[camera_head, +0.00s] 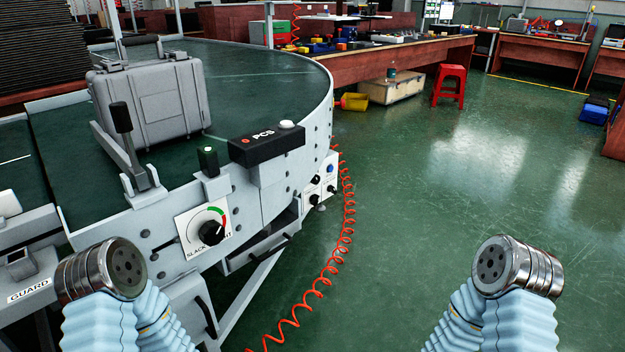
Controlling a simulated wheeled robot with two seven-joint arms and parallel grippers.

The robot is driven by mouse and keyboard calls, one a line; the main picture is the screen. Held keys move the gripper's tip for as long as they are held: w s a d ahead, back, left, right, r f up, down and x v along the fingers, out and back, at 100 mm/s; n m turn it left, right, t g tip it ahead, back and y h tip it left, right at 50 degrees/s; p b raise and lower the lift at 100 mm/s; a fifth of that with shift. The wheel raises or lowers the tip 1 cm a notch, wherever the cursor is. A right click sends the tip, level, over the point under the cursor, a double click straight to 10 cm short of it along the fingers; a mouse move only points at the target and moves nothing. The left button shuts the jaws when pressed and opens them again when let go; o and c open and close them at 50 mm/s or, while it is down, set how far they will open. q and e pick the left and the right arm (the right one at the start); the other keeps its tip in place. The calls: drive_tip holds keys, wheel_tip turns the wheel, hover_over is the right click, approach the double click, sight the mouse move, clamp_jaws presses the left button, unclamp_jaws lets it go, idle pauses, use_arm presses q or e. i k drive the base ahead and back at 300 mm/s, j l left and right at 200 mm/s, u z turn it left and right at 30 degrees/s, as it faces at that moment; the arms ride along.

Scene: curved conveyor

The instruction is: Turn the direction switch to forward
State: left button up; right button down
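The direction switch cannot be told for certain. A small white control panel (321,184) on the conveyor's outer side carries a blue button (330,168) and small black knobs (315,199); their labels are too small to read. A larger black rotary knob (212,233) sits on a white plate with a green and red arc, its text partly covered and starting with "SLACK". Two of my arm parts, with metal ends and pale blue sleeves, show at the bottom left and bottom right, apart from the controls. Neither gripper's fingers are in view.
The curved conveyor (265,85) carries a grey case (160,95). A black box marked PCS (267,146) and an upright black-handled lever (122,120) stand on its edge. A coiled red hose (330,270) hangs to the floor. The green floor (430,230) at right is clear.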

sight(314, 198)
drive_tip(key=i+l+z, duration=0.15)
drive_tip(key=i+z, duration=0.25)
drive_tip(key=i, duration=0.5)
drive_tip(key=i+j+z, duration=0.15)
drive_tip(key=i+z, duration=0.2)
drive_tip(key=i, duration=0.5)
